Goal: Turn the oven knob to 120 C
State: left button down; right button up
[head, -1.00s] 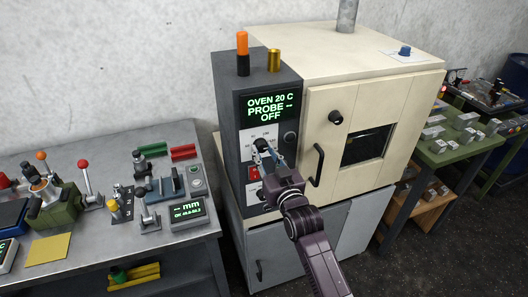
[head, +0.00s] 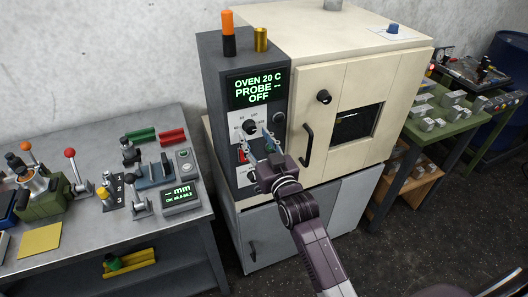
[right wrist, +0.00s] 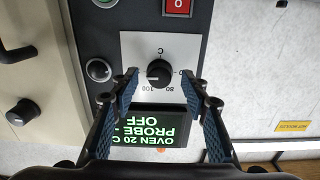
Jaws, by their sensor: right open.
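The oven knob (head: 250,126) is a black round dial on a white scale plate on the oven's dark control panel. It also shows in the right wrist view (right wrist: 158,73), upside down, with marks such as 80 and 100 around it. The display (head: 257,88) above it reads OVEN 20 C, PROBE --, OFF. My right gripper (head: 256,138) is open in front of the panel. In the right wrist view its fingertips (right wrist: 159,87) appear on either side of the knob, with gaps; nothing is held. My left gripper is out of view.
A red switch (head: 241,156) sits below the knob and a black round button (head: 279,119) beside the plate. The oven door handle (head: 307,145) stands out to the right. A grey bench (head: 80,268) with instruments is on the left; a green table (head: 425,137) is on the right.

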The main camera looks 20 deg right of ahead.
jog(key=s, duration=1)
jog(key=shift+d, duration=0.15)
jog(key=s+a+f+g+b, duration=0.1)
jog(key=s+f+g, duration=0.25)
jog(key=f, duration=1.05)
jog(key=s+a+f+n+g+b, duration=0.15)
jog(key=s+f, duration=0.25)
jog(key=f, duration=1)
jog(key=s+f+g+b, duration=0.1)
jog(key=s+f+g, duration=0.2)
jog(key=f, duration=1.2)
jog(key=s+d+f+g+b, duration=0.2)
jog(key=s+f+g, duration=0.3)
jog(key=s+f, duration=1.3)
jog(key=s+d+f+g, duration=0.1)
jog(key=s+f, duration=0.3)
jog(key=s, duration=0.5)
jog(key=s+d+f+g+b, duration=0.1)
jog(key=s+d+f+g, duration=0.1)
jog(key=s, duration=0.7)
jog(key=shift+s+d+f+n+g+h, duration=0.3)
jog(key=shift+s+f+n+g, duration=0.15)
jog(key=shift+f, duration=0.45)
